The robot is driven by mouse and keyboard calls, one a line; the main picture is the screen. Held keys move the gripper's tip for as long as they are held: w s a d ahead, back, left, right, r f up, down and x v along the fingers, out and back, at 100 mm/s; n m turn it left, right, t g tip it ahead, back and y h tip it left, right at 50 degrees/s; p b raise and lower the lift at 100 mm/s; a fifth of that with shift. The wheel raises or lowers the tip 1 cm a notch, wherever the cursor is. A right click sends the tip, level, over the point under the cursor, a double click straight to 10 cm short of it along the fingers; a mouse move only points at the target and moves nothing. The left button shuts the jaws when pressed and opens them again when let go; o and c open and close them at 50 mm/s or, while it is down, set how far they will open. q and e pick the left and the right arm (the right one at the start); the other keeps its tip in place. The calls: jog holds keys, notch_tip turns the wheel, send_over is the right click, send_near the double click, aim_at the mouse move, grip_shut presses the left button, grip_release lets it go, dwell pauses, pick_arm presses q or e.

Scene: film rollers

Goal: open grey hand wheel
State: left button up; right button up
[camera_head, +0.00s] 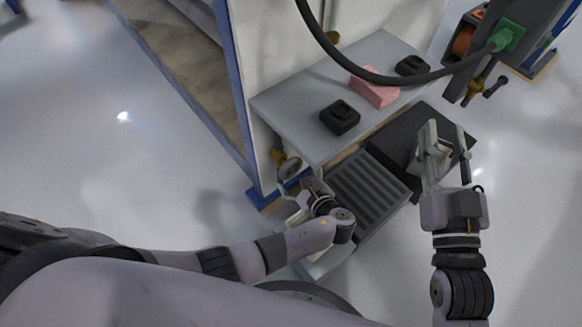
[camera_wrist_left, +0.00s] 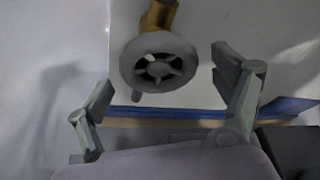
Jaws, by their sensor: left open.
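The grey hand wheel (camera_wrist_left: 158,61) is a spoked round wheel on a brass valve stem (camera_wrist_left: 159,15), seen near the top middle in the left wrist view. In the head view the hand wheel (camera_head: 289,169) sits low on the white cabinet's corner, below the grey shelf. My left gripper (camera_wrist_left: 163,88) is open, with one finger to each side of the wheel and apart from it. In the head view my left gripper (camera_head: 292,190) is just below the wheel. My right gripper (camera_head: 447,145) is at the right, its fingers apart with a pale object, partly hidden, between or behind them.
A grey shelf (camera_head: 290,110) holds two black blocks (camera_head: 340,117) and a pink block (camera_head: 374,88). A dark ribbed step (camera_head: 368,188) lies beside my left gripper. A black hose (camera_head: 400,80) hangs across the upper view. The floor at left is clear.

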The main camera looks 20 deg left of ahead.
pick_arm(q)
jog(key=v, duration=0.8)
jog(key=shift+s+d, duration=0.25)
